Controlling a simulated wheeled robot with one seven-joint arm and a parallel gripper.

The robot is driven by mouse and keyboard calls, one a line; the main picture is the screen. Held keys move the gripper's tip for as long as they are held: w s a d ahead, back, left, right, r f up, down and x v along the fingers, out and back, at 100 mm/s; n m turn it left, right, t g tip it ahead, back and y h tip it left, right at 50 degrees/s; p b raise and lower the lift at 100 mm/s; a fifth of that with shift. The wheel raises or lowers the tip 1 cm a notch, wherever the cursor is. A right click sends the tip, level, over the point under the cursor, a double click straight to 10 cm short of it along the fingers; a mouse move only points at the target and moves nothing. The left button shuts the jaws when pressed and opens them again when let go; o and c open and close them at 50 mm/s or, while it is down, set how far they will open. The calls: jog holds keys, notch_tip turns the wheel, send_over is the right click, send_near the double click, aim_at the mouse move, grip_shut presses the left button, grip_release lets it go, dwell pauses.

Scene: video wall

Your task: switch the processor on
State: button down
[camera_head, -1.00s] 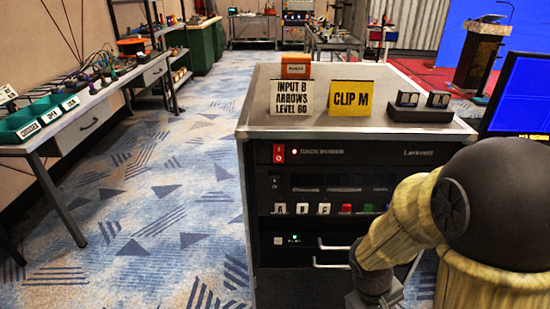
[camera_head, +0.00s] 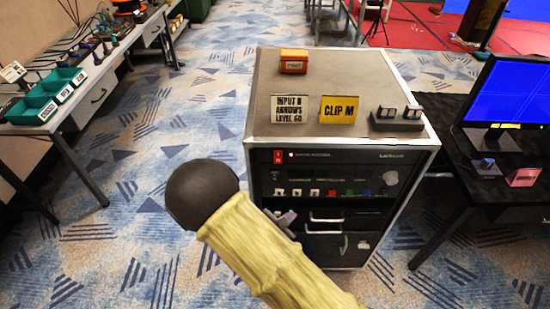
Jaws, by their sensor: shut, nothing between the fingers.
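The black rack (camera_head: 330,215) stands with its front towards me. In its top panel is a red rocker switch (camera_head: 278,157) marked I and O, beside a small pale indicator light (camera_head: 291,154). Below is a dark unit with a row of white, red, green and blue buttons (camera_head: 320,192); I cannot read which unit is the processor. My arm crosses the lower middle in front of the rack. My gripper (camera_head: 287,219) shows only as a small grey part past the arm, near the rack's lower front; its fingertips are mostly hidden. It is shut and empty.
On the rack top stand an orange box (camera_head: 293,62), a white card (camera_head: 289,109) reading INPUT B, ARROWS, LEVEL 60, a yellow CLIP M card (camera_head: 340,109) and a black two-piece holder (camera_head: 397,118). A monitor desk (camera_head: 480,165) is at right, a bench with green bins (camera_head: 45,100) at left. Carpet between is clear.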

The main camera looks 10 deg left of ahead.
jog(key=a+n, duration=0.1)
jog(key=a+n+t+y, duration=0.1)
jog(key=a, duration=0.1)
jog(key=s+a+r+y+p, duration=0.1)
jog(key=shift+a+n, duration=0.3)
jog(key=shift+n, duration=0.1)
jog(key=shift+w, duration=0.1)
jog(key=p, duration=0.2)
send_near(275, 176)
jog(key=w+d+f, duration=0.3)
jog(key=f, duration=0.1)
jog(key=shift+w+r, duration=0.45)
jog(key=shift+w, duration=0.25)
jog(key=shift+w+a, duration=0.1)
dwell(0.9)
jog(key=shift+w+r, duration=0.15)
jog(key=shift+w, duration=0.1)
